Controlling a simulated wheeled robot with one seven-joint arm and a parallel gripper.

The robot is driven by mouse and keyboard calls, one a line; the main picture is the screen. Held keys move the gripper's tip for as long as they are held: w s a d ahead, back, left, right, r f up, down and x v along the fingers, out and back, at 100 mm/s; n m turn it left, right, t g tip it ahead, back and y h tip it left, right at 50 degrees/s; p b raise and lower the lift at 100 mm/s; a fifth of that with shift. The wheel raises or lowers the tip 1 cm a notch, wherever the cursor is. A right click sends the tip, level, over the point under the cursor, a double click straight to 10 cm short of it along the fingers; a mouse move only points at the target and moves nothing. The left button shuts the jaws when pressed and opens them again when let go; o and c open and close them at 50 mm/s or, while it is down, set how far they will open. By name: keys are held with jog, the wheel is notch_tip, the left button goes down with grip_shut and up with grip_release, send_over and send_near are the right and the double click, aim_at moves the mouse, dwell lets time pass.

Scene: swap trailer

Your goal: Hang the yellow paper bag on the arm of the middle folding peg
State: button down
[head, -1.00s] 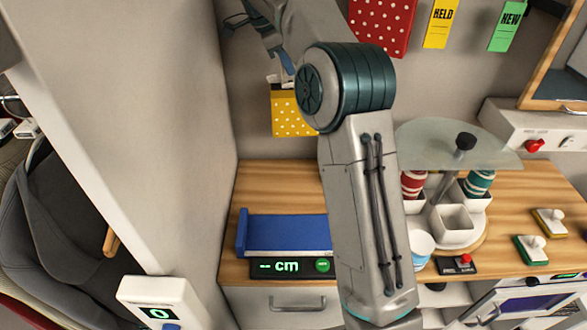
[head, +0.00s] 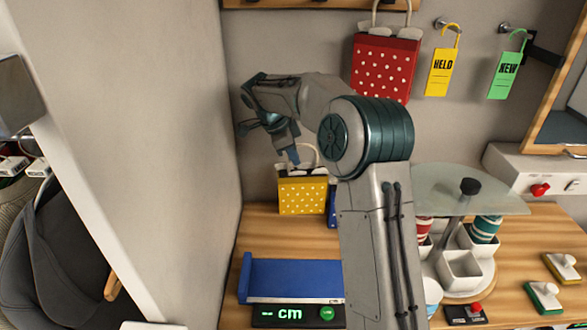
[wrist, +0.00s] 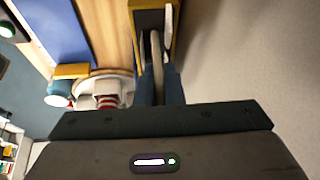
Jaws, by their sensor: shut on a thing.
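The yellow paper bag (head: 303,195) with white dots hangs upright below my gripper (head: 292,155) in the head view. My gripper is shut on its pale looped handle, which shows between the fingers (wrist: 157,88) in the wrist view. The bag's yellow rim (wrist: 181,14) is at the top of that view. I cannot tell whether its bottom touches the counter. A wooden rail (head: 300,3) crosses the top edge of the head view. The middle folding peg cannot be made out.
A red dotted bag (head: 383,68) hangs to the right, below the rail. A yellow HELD tag (head: 442,72) and a green NEW tag (head: 508,72) hang beyond it. A blue tray (head: 293,280) and a glass-topped carousel (head: 450,188) are on the counter. The left wall is close to my gripper.

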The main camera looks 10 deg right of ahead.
aim_at(295, 172)
jog(key=shift+f, duration=2.35)
jog(key=c, duration=1.5)
grip_release()
jog(key=shift+c, duration=0.2)
jog(key=shift+p, duration=0.35)
